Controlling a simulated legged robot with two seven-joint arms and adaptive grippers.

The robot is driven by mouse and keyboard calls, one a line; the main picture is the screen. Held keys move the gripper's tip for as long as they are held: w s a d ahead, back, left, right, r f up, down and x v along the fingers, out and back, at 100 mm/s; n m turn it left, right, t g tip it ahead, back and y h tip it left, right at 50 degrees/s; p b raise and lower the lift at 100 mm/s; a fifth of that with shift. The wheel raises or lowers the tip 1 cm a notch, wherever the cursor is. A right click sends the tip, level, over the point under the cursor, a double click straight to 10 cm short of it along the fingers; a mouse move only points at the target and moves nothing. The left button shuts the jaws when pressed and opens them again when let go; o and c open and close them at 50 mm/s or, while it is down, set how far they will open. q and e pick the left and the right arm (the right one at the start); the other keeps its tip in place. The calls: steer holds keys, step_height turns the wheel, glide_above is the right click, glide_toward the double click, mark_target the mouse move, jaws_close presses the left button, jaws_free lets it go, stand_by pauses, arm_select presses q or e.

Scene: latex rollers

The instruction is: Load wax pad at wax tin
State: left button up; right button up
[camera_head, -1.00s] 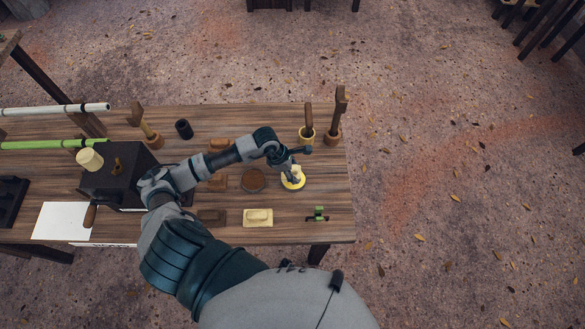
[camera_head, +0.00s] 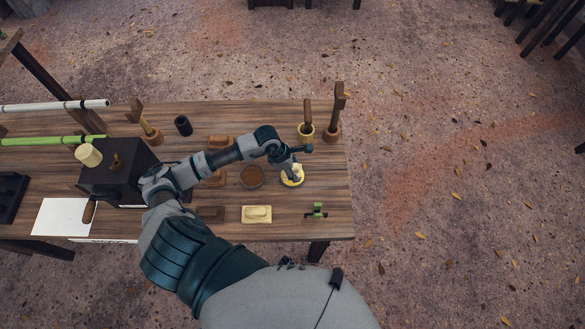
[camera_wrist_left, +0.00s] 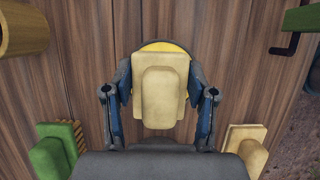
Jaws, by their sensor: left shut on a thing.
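The wax tin is a round yellow dish (camera_head: 299,182) near the right end of the table, partly covered by my left gripper (camera_head: 290,175). In the wrist view its yellow rim (camera_wrist_left: 165,46) shows behind a cream wax pad (camera_wrist_left: 160,88) with a raised grip. My left gripper, also in the wrist view (camera_wrist_left: 160,97), is shut on this pad, one finger on each side. The pad overlaps the tin in that view. Whether it touches the tin's wax is hidden. My right gripper is not in view.
A cream block (camera_head: 257,215) and a small green tool (camera_head: 316,210) lie in front of the tin. A brown round dish (camera_head: 252,176) is to its left. Behind stand a cup with a wooden handle (camera_head: 306,129) and a wooden stand (camera_head: 334,125). The table's right edge is close.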

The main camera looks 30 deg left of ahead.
mark_target(295, 165)
arm_select(q)
steer(key=shift+d, duration=0.45)
steer(key=shift+f, duration=0.1)
steer(key=shift+a+f, duration=0.15)
steer(key=shift+a, duration=0.35)
steer(key=shift+f, duration=0.1)
steer(key=shift+d, duration=0.35)
steer(key=shift+r, duration=0.8)
steer(key=shift+a+r+p, duration=0.15)
steer(key=shift+r+p, duration=0.4)
steer(key=shift+r, duration=0.2)
steer(key=shift+a+r+p, duration=0.1)
steer(key=shift+r+p, duration=0.45)
steer(key=shift+r, duration=0.15)
steer(key=shift+d+r+p, duration=0.2)
steer(key=shift+r+p, duration=0.55)
steer(key=shift+r, duration=0.6)
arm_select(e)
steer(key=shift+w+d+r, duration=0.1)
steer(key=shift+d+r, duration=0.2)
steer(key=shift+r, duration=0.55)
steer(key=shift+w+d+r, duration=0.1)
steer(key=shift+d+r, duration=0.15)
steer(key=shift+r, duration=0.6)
arm_select(q)
steer(key=shift+a, duration=0.15)
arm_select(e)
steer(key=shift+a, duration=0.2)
